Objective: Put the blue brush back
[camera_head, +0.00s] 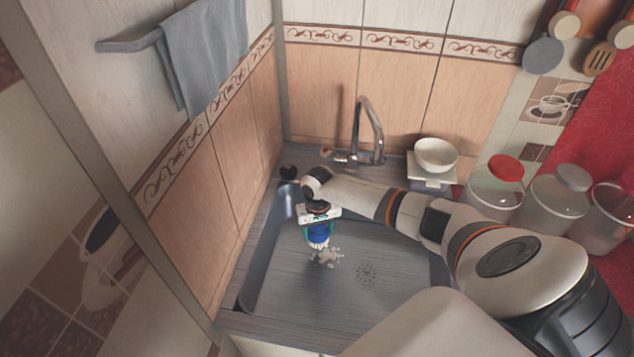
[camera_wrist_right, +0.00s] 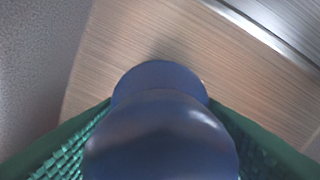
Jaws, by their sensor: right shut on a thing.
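The blue brush (camera_head: 319,234) is in my right gripper (camera_head: 318,229), held over the left part of the sink. Its blue body points down, and pale bristles show at its lower end. In the right wrist view the rounded blue top of the brush (camera_wrist_right: 160,130) fills the middle, between the green ridged finger pads. My right gripper is shut on it. A patch of whitish bits (camera_head: 328,257) lies on the sink floor just below the brush; I cannot tell whether the bristles touch it. My left gripper is not in view.
The grey sink (camera_head: 300,292) has a drain (camera_head: 367,273) at its middle. A chrome faucet (camera_head: 368,135) stands behind it. A white bowl (camera_head: 436,155) on a stand and several lidded jars (camera_head: 497,187) are at the right. A grey towel (camera_head: 206,55) hangs at the left.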

